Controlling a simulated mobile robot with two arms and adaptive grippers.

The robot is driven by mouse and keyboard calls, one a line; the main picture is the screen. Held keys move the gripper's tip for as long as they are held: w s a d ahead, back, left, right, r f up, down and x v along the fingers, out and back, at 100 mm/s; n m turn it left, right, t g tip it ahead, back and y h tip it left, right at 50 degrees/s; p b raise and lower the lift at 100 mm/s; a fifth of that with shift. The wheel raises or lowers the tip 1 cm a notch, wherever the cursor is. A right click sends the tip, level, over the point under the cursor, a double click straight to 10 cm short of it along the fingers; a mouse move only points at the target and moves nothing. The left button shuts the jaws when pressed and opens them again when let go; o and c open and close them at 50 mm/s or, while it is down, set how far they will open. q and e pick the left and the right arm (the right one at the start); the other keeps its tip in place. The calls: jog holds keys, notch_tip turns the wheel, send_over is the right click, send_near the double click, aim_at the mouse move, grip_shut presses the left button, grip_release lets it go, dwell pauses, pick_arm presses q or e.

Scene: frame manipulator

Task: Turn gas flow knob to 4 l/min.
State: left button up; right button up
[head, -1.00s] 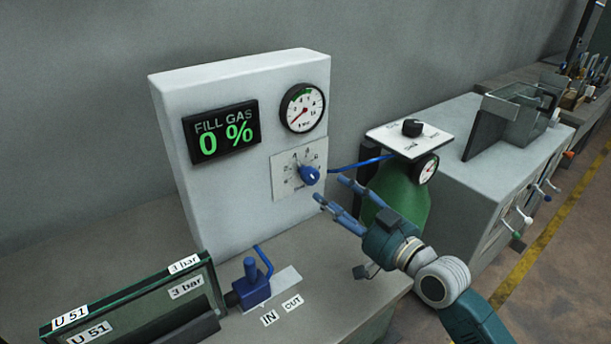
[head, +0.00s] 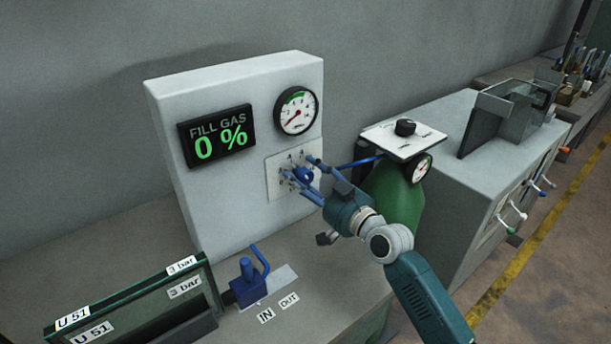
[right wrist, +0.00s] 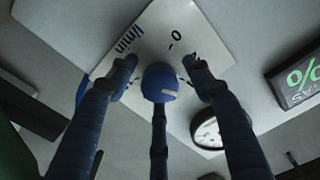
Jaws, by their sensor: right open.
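The blue gas flow knob (head: 303,175) sits on a white dial plate (head: 276,184) on the front of the light grey panel (head: 225,205). My right gripper (head: 298,166) is at the dial, open, with its fingers around the knob. In the right wrist view the knob (right wrist: 160,82) lies between the spread fingertips (right wrist: 160,76), with gaps on both sides. The plate (right wrist: 165,35) there shows "l/min" and a "0". The fingers hide part of the scale, and I cannot read the knob's setting. My left gripper is not in view.
The display (head: 217,135) reads "FILL GAS 0 %". A round gauge (head: 297,111) is above the dial. A green gas cylinder (head: 404,197) stands right of the panel, beside my right arm. A blue valve (head: 248,285) is on the bench below.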

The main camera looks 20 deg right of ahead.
jog(key=shift+c, duration=0.8)
jog(key=c, duration=1)
jog(key=shift+r+m+p, duration=0.15)
jog(key=shift+m+p, duration=0.2)
jog(key=shift+m, duration=0.45)
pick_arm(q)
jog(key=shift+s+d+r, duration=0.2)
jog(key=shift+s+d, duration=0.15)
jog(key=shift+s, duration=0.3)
pick_arm(e)
jog(key=o, duration=1.2)
jog(key=shift+c, duration=0.2)
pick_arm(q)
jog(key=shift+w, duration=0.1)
pick_arm(e)
jog(key=v, duration=1.2)
